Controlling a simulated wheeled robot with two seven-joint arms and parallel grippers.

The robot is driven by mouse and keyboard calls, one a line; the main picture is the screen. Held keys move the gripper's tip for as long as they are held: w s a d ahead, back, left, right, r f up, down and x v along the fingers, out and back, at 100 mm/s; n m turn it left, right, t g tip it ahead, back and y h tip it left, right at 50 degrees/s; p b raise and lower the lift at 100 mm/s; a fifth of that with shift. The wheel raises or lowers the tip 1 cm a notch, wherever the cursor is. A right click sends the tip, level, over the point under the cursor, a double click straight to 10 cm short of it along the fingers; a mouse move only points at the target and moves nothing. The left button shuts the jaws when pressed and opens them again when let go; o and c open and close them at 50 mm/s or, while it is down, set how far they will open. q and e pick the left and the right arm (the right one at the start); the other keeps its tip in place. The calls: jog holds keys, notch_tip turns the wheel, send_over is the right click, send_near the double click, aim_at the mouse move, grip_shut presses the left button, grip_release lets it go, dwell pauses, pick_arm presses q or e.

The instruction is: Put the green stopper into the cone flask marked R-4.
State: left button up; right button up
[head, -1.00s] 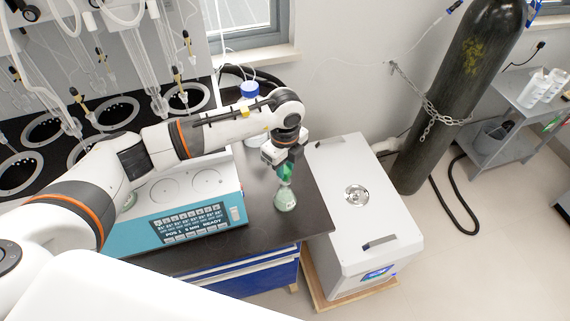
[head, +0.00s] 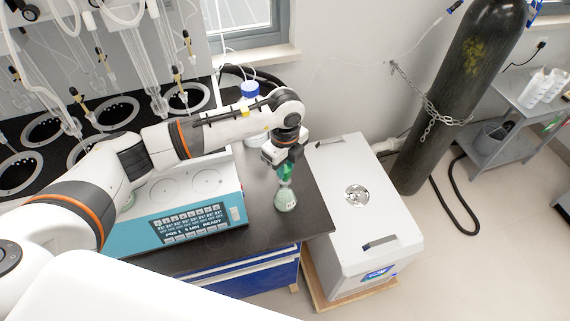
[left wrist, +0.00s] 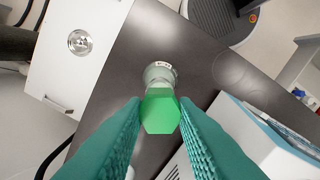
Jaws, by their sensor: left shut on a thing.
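The green stopper (left wrist: 160,112) is held between the two teal fingers of my left gripper (left wrist: 160,125). In the head view the left gripper (head: 286,172) points down just above the cone flask (head: 285,200), which stands upright on the dark bench top. The flask also shows in the left wrist view (left wrist: 160,71), behind the stopper, with a small label that is too small to read surely. The stopper is over the flask's mouth; whether it touches or sits in the neck I cannot tell. My right gripper is not in view.
A teal-fronted heater unit (head: 195,215) stands left of the flask. A blue-capped bottle (head: 249,90) is behind the arm. The bench front right is clear.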

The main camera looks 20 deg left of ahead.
pick_arm(q)
jog(key=shift+f+b, duration=1.1)
jog(key=shift+f, duration=0.35)
jog(key=o, duration=1)
notch_tip(320, 180, up, 12)
jog(key=b, duration=0.2)
jog(key=shift+b, duration=0.3)
